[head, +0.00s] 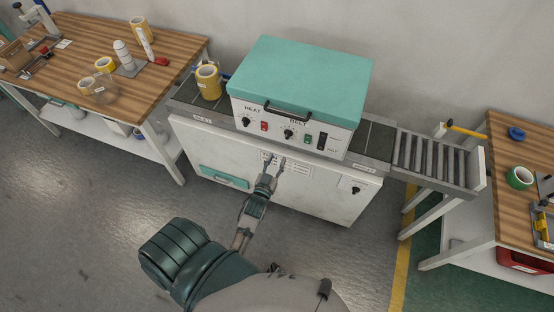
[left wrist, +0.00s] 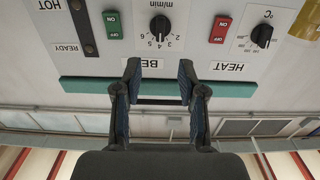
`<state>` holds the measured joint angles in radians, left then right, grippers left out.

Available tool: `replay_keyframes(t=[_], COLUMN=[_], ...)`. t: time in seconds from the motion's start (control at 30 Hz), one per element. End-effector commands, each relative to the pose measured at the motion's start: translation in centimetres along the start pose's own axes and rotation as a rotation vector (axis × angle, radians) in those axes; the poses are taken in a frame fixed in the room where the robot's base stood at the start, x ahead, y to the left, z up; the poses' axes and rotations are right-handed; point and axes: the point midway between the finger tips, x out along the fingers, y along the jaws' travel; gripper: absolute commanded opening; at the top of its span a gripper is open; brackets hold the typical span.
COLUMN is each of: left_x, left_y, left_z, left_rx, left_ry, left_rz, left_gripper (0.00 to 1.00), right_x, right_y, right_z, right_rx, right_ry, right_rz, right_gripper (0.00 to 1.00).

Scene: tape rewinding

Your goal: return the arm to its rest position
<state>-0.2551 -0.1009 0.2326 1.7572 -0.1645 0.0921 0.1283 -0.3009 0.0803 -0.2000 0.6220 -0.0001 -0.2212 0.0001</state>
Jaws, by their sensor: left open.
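My left gripper (head: 274,161) is in front of the white front of the teal-lidded machine (head: 300,77), below its control panel. Its fingers are apart with nothing between them. In the left wrist view, the open fingers (left wrist: 160,72) show against the upside-down panel, with the HEAT and BELT labels and a teal strip behind them. I cannot tell how close the fingertips are to the machine. My right gripper is in neither view.
A yellow tape roll (head: 207,84) stands on the belt at the machine's left. Rollers (head: 432,160) extend right. The left wooden table (head: 110,40) holds tape rolls and tools. The right table (head: 510,150) holds a green roll (head: 520,178) and a blue one (head: 516,134). Floor in front is clear.

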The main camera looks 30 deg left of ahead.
Motion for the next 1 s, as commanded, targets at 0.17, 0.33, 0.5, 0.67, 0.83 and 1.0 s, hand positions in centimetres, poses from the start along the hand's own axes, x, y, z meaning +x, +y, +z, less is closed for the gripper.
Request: replay_keyframes(t=[0.17, 0.33, 0.5, 0.67, 0.83, 1.0], left_x=[0.0, 0.0, -0.8, -4.9, -13.1, -24.1], left_y=[0.0, 0.0, 1.5, 4.3, 6.0, 5.1], left_z=[0.0, 0.2, 5.3, 16.6, 28.3, 37.6], left_rx=[0.000, 0.000, 0.005, 0.029, 0.084, 0.166], left_ry=[0.000, -0.004, -0.117, -0.376, -0.680, -0.983], left_rz=[0.000, 0.001, 0.037, 0.114, 0.199, 0.272], left_gripper=[0.41, 0.41, 0.41, 0.41, 0.41, 0.41], right_x=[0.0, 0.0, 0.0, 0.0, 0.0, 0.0], right_y=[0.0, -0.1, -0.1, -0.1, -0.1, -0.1], right_z=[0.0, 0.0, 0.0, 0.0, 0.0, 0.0], right_rx=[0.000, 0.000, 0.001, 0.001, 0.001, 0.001], right_ry=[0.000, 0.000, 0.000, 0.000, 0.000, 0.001], right_rz=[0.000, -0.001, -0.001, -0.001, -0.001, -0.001], right_gripper=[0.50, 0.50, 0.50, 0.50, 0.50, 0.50])
